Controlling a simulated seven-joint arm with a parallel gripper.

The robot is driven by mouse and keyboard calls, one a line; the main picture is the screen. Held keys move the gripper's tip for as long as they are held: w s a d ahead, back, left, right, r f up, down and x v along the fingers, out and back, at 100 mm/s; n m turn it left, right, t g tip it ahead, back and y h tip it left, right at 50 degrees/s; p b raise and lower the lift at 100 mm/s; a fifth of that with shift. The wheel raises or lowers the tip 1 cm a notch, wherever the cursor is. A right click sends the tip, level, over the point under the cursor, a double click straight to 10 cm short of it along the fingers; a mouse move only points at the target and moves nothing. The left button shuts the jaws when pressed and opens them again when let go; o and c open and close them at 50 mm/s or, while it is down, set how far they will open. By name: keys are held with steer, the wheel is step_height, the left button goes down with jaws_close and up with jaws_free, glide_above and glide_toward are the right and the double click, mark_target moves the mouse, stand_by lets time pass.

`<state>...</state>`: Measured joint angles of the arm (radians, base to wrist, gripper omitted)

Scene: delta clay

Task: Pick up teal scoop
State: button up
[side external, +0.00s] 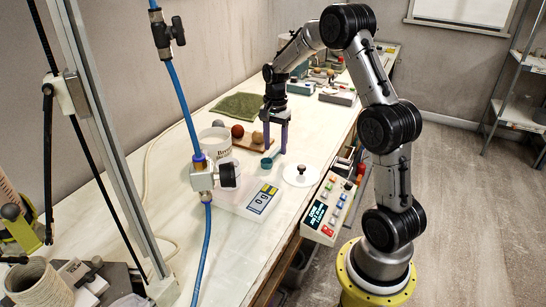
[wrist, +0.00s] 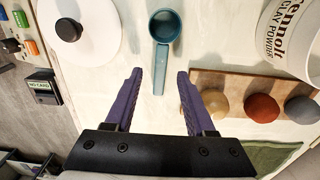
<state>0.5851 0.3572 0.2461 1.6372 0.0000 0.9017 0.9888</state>
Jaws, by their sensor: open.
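The teal scoop (wrist: 164,28) lies on the white bench top, with its round bowl at the top of the wrist view and its handle (wrist: 160,75) pointing down toward my gripper. In the side view the scoop (side external: 267,163) shows small beside the scale. My gripper (wrist: 158,75) is open and empty, its two purple fingers apart on either side of the handle's end in the picture. In the side view my gripper (side external: 276,150) points down over the bench close to the scoop. I cannot tell how high the fingertips are above the handle.
A clay powder tub (wrist: 290,35) and a wooden board (wrist: 240,85) with several balls stand to the right in the wrist view. A white lid with a black knob (wrist: 85,30) lies left. A scale (side external: 250,198) and a control box (side external: 328,208) stand nearby.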

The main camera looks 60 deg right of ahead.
steer(key=shift+f, duration=0.65)
jaws_close()
steer(key=shift+r, duration=0.1)
